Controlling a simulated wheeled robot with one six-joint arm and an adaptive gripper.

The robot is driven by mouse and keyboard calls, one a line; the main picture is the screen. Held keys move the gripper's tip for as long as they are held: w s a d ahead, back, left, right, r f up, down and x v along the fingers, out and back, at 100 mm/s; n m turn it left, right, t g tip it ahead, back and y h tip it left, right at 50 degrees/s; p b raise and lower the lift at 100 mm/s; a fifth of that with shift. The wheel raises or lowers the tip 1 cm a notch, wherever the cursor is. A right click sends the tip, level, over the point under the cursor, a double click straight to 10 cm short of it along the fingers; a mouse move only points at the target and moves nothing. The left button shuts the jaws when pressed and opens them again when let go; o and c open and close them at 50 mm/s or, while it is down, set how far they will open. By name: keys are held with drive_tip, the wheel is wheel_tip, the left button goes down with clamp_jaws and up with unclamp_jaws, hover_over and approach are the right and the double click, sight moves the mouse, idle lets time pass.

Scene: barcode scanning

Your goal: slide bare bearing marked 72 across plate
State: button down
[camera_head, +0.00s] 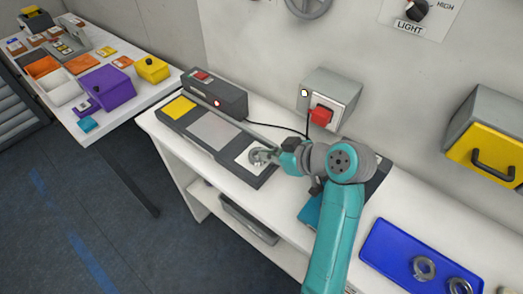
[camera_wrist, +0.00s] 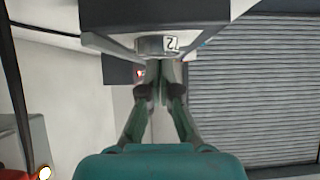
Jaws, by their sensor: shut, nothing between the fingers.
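The bare bearing (camera_head: 258,157) is a metal ring on the white square (camera_head: 246,166) at the right end of the dark scanning base. In the wrist view the bearing (camera_wrist: 147,45) shows a white label marked 72, just beyond my fingertips. My gripper (camera_head: 272,154) is shut and empty at the bearing's right side in the head view. Its closed fingers (camera_wrist: 158,68) point at the bearing in the wrist view. I cannot tell whether they touch it. The base also carries a grey plate (camera_head: 213,130) in the middle and a yellow square (camera_head: 179,107) at the left end.
A dark box (camera_head: 226,98) with a red display stands behind the base. A red switch (camera_head: 321,115) is on the wall. A blue tray (camera_head: 388,254) with metal rings lies at the right. A purple box (camera_head: 106,89) and other containers crowd the left table.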

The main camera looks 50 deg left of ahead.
drive_tip(key=d, duration=0.3)
drive_tip(key=w+d, duration=0.1)
drive_tip(key=d, duration=0.2)
drive_tip(key=w+d, duration=0.1)
drive_tip(key=d, duration=0.1)
drive_tip(key=shift+d+r, duration=0.1)
drive_tip(key=shift+d, duration=0.4)
